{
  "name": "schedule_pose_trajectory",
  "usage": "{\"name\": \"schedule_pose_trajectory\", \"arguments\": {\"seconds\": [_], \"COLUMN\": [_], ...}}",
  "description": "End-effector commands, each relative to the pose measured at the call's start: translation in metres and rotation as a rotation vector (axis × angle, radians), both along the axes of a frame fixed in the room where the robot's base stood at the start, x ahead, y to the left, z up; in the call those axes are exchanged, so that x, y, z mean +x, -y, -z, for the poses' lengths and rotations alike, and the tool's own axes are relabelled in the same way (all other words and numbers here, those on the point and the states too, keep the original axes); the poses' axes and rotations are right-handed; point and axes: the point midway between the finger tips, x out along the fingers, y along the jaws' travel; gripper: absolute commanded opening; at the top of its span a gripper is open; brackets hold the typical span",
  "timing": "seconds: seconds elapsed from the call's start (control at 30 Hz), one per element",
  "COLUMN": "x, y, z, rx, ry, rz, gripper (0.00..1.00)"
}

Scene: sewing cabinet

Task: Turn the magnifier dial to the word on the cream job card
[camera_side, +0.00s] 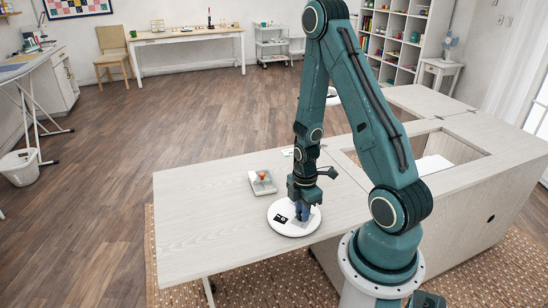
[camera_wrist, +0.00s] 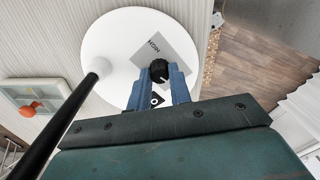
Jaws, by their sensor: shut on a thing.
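The magnifier's round white base (camera_side: 275,226) stands on the cabinet top; it also shows in the wrist view (camera_wrist: 105,43). A grey plate (camera_wrist: 172,40) on the base bears a word that looks like "HIGH", seen upside down. A black dial knob (camera_wrist: 159,70) sits at the plate's edge. My gripper (camera_side: 302,213) points down over the base, its blue fingers (camera_wrist: 160,78) shut on the knob from both sides. A dark label with a white round mark (camera_wrist: 156,99) shows between the fingers. I cannot make out the dial's pointer or any readable job card.
A black rod (camera_wrist: 75,108) rises from the white base beside my gripper. A small pale tray (camera_side: 254,190) with an orange-red object (camera_side: 263,175) stands behind the base. An open well (camera_side: 450,147) lies right of my arm. The cabinet top (camera_side: 205,225) is clear at the left.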

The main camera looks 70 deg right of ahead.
Motion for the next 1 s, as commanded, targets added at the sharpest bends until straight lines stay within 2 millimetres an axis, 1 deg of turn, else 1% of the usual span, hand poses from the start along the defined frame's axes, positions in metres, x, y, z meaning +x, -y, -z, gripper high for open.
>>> {"name": "schedule_pose_trajectory", "arguments": {"seconds": [0.27,0.47,0.67,1.0], "x": [0.0002,0.0002,0.0004,0.0005], "y": [0.0001,0.0002,0.0002,0.0004], "z": [-0.0003,-0.0003,-0.0004,-0.0005], "rx": [-0.001,-0.001,-0.001,-0.001], "ry": [0.001,0.001,0.001,0.001], "rz": [0.026,0.102,0.235,0.545], "gripper": [0.00,0.00,0.00,0.00]}}
